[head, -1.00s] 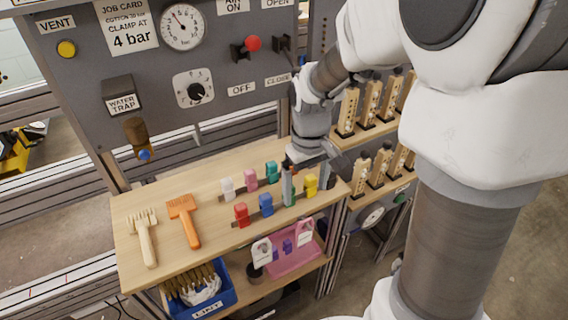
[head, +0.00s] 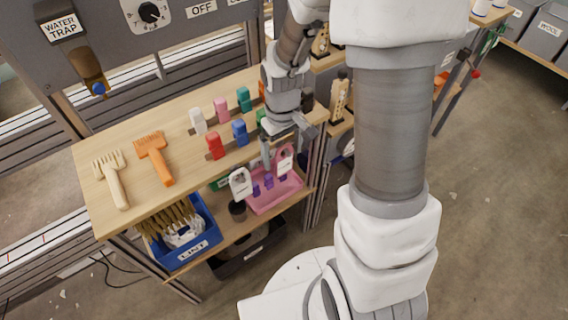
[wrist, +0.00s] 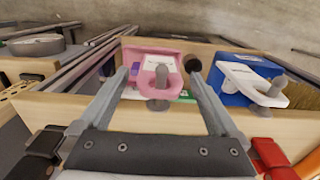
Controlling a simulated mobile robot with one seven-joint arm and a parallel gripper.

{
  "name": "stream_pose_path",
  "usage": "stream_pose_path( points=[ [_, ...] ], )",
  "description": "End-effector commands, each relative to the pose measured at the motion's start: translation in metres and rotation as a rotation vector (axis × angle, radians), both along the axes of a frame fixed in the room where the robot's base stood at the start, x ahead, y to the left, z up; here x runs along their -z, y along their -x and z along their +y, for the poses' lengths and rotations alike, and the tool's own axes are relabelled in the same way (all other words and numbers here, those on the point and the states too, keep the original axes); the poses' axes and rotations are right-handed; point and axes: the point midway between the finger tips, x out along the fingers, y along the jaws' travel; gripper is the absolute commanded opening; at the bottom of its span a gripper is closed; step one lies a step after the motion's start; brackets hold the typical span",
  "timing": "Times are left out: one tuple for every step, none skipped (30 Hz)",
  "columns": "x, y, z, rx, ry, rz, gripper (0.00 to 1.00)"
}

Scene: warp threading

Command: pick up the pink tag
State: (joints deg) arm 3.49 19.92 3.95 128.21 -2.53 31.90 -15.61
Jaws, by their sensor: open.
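The pink tag (head: 285,160) hangs at the front edge of the wooden table, to the right of a white tag (head: 240,183). My gripper (wrist: 158,76) is open, with one finger on each side of the pink tag in that view. A gap shows between the tag and each finger.
Several coloured blocks, such as a red one (head: 215,146), stand on the wooden table (head: 185,118) behind the tags. A pink tray (head: 275,196) and a blue bin (head: 187,240) sit on the lower shelf. The white tag (wrist: 250,82) is right of my fingers in the wrist view.

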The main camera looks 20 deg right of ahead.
Motion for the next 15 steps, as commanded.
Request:
stream_pose_path(
  points=[
    [0.014, 0.002, -0.001, 0.001, 0.0, 0.003, 0.97],
    [0.018, 0.003, -0.002, 0.001, 0.0, 0.004, 0.97],
    [0.024, 0.002, -0.001, 0.0, 0.0, 0.003, 0.97],
    [0.028, 0.002, -0.001, 0.0, 0.0, 0.003, 0.97],
    [0.031, 0.002, -0.001, 0.0, 0.0, 0.003, 0.97],
    [0.033, 0.002, -0.001, 0.0, 0.0, 0.003, 0.97],
    [0.033, 0.002, -0.001, -0.001, 0.001, 0.002, 0.97],
    [0.033, 0.002, -0.001, -0.001, 0.0, 0.001, 0.97],
    [0.032, 0.002, -0.001, 0.0, 0.0, 0.001, 0.97],
    [0.032, 0.002, -0.001, 0.0, 0.0, 0.0, 0.97],
    [0.032, 0.002, -0.001, 0.0, 0.0, 0.0, 0.97],
    [0.032, 0.002, -0.001, 0.0, 0.0, 0.001, 0.97],
    [0.032, 0.002, -0.001, 0.0, 0.0, 0.001, 0.96],
    [0.032, 0.002, -0.001, 0.0, 0.0, 0.001, 0.9],
    [0.032, 0.002, -0.001, 0.0, 0.0, 0.001, 0.83]
  ],
)
